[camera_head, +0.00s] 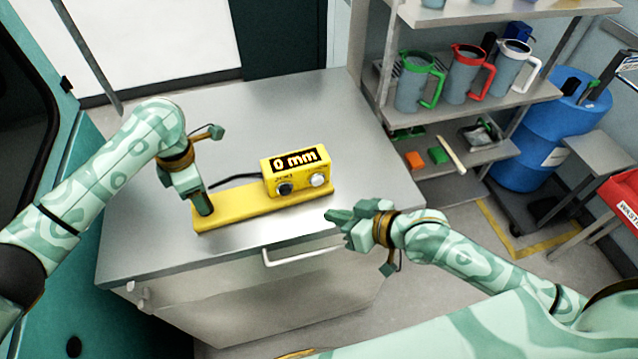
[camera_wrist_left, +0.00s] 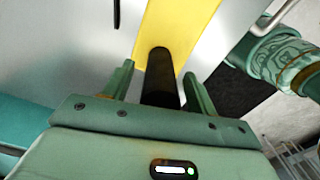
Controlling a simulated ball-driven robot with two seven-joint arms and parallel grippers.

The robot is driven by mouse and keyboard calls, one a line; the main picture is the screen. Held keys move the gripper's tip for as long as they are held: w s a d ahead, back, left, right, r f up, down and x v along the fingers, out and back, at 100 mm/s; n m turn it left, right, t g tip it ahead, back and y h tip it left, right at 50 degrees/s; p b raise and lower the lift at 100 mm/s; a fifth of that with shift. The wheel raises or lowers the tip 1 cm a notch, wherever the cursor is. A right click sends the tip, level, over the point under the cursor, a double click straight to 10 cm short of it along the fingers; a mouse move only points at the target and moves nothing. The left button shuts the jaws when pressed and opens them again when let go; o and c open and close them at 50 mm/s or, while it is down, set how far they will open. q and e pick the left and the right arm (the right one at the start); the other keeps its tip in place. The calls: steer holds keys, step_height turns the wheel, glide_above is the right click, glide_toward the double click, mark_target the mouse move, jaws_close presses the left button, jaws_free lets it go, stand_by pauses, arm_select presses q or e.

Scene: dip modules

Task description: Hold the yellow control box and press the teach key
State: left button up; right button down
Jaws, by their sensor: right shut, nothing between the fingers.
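The yellow control box (camera_head: 268,164) sits on the right part of a long yellow base (camera_head: 245,209) on the metal bench. Its display reads "0 mm". Its front has a black round knob (camera_head: 285,188) and a pale round button (camera_head: 318,180); I cannot read which is the teach key. A dark upright grip (camera_wrist_left: 160,72) stands at the base's left end. My left gripper (camera_wrist_left: 157,82) is above it, its open fingers on either side of the grip with gaps showing. My right gripper (camera_head: 329,214) is shut and empty, right of and in front of the box.
The metal bench (camera_head: 230,120) is clear behind the box. A black cable (camera_head: 232,179) runs left from the box. A drawer handle (camera_head: 300,252) is on the bench front. Shelves with jugs (camera_head: 413,85) and a blue drum (camera_head: 535,140) stand to the right.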

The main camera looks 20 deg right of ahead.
arm_select(q)
steer(key=shift+r, duration=0.1)
step_height(320, 180, up, 9)
steer(key=p, duration=0.8)
stand_by(0.4)
